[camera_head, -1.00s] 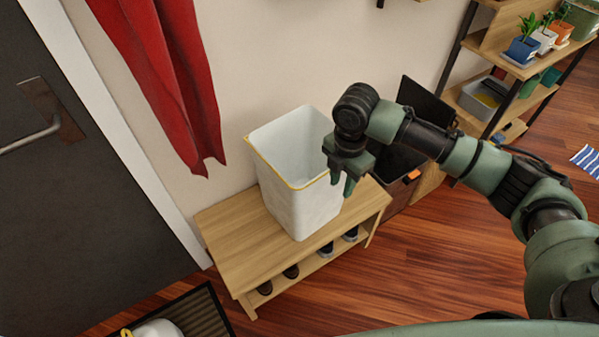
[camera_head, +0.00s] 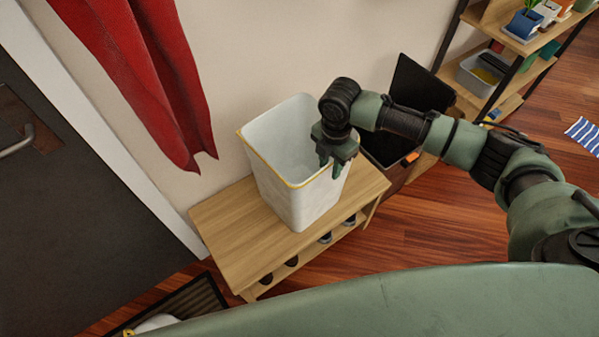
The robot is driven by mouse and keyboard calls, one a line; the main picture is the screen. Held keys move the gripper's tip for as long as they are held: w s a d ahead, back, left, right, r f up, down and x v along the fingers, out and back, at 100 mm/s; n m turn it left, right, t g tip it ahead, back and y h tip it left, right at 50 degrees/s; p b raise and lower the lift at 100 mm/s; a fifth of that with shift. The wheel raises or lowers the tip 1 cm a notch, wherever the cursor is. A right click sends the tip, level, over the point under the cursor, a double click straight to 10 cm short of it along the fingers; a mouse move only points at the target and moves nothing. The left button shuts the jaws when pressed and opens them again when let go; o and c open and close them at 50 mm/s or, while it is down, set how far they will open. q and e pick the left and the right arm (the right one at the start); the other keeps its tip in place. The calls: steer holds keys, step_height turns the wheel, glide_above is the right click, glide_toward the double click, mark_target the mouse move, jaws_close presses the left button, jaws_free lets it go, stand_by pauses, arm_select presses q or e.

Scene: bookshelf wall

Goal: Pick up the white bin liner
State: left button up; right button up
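The white bin liner (camera_head: 300,203) is a tall, tapered, open-topped container with a yellow rim. It stands upright on the wooden bench, near the middle of the view. My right gripper (camera_head: 330,167) points down at the right part of its rim. Its two dark green fingers are apart, one seen against the liner's inside and the other near the rim line. I cannot tell whether they touch it. The gripper hides part of the rim and far right corner. My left gripper is not in view.
The wooden bench (camera_head: 222,229) has shoes on its lower shelf. A dark open-lidded box (camera_head: 388,160) stands right of the liner. A red cloth (camera_head: 140,80) hangs on the wall. Bare wooden floor (camera_head: 440,225) lies to the right.

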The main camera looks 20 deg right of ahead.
steer(key=shift+f, duration=0.9)
jaws_close()
steer(key=shift+s, duration=0.15)
stand_by(0.6)
